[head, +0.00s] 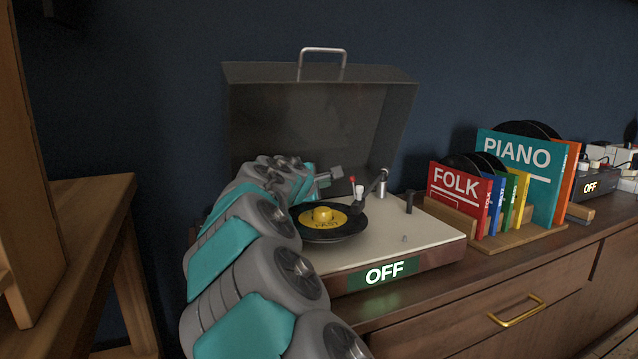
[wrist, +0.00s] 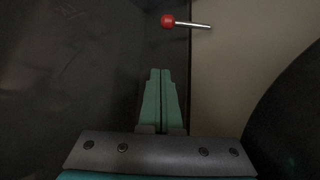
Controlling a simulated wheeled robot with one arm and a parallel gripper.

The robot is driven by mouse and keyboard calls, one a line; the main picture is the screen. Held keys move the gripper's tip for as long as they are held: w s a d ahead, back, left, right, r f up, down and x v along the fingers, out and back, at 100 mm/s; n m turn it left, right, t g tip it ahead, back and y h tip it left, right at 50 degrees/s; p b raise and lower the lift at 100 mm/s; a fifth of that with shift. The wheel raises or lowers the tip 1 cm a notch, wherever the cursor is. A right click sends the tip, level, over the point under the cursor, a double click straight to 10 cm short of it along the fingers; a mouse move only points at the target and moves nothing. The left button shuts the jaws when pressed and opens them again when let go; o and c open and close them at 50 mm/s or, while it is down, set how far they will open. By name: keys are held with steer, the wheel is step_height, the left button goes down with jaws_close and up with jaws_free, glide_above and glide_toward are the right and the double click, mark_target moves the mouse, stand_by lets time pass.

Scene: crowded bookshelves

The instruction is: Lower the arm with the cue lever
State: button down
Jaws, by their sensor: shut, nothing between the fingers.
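The cue lever (head: 351,181) has a red ball tip and stands upright on the turntable deck, beyond the record. In the wrist view the cue lever (wrist: 185,24) shows its red ball and thin metal stem, ahead of my fingertips and apart from them. My gripper (wrist: 161,72) is shut and empty; in the head view my gripper (head: 333,173) is left of the lever. The tonearm (head: 382,183) shows at the back right of the record; its height above the record cannot be told. The black record (head: 356,223) has a yellow label and lies on the platter.
The raised dust cover (head: 300,110) stands behind the deck. The turntable's front display (head: 384,272) reads OFF. A short dark knob (head: 409,201) stands at the deck's right. A wooden rack (head: 520,238) of record sleeves stands farther right.

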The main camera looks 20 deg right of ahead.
steer(key=x, duration=0.3)
steer(key=shift+d, duration=0.1)
steer(key=shift+w+d, duration=0.1)
steer(key=shift+d, duration=0.1)
steer(key=shift+s+d+r, duration=0.2)
steer(key=shift+s, duration=0.2)
steer(key=shift+s+d+r, duration=0.15)
steer(key=shift+s+r, duration=0.05)
steer(key=shift+s, duration=0.2)
steer(key=shift+s+d+r, duration=0.2)
steer(key=shift+s+d, duration=0.3)
steer(key=shift+s, duration=0.25)
steer(key=shift+s+r+p, duration=0.2)
steer(key=shift+s+p, duration=0.1)
steer(key=shift+p, duration=0.05)
